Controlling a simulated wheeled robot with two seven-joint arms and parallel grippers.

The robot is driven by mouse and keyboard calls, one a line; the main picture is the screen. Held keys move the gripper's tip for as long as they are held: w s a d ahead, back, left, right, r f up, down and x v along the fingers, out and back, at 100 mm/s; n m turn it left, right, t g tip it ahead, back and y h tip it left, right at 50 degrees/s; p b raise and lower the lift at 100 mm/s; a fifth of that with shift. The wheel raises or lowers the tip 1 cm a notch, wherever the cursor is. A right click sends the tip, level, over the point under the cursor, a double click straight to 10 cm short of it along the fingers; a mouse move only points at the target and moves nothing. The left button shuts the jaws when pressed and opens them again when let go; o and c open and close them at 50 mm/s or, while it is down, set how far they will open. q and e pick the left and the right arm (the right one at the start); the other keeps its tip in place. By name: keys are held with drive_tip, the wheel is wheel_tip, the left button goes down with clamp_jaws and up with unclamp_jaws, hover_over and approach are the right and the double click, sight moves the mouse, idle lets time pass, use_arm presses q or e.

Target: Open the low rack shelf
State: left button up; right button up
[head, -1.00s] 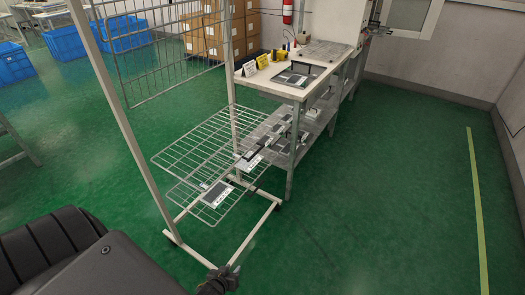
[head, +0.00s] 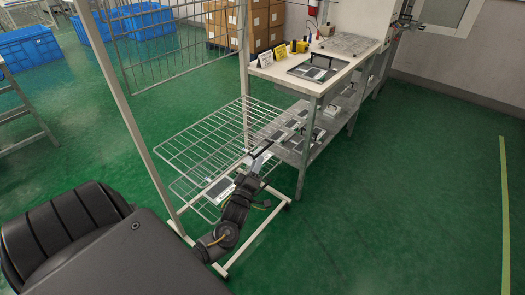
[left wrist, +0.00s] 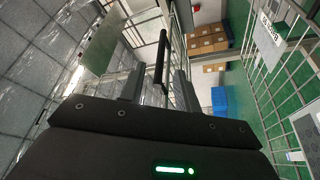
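The rack (head: 127,120) is a white frame with two low wire shelves. The upper wire shelf (head: 195,148) is level and empty over most of its area. My right gripper is not in view.
A white workbench (head: 315,70) with signs and a framed part stands right of the rack, with a lower shelf of dark pieces (head: 283,130). Blue bins (head: 135,22) and cardboard boxes (head: 230,25) are behind. The green floor (head: 420,170) on the right is clear.

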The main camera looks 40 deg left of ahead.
sight(262, 151)
use_arm(q)
drive_tip(key=x, duration=0.6)
drive_tip(key=shift+w+a, duration=0.15)
drive_tip(key=shift+w, duration=0.1)
clamp_jaws()
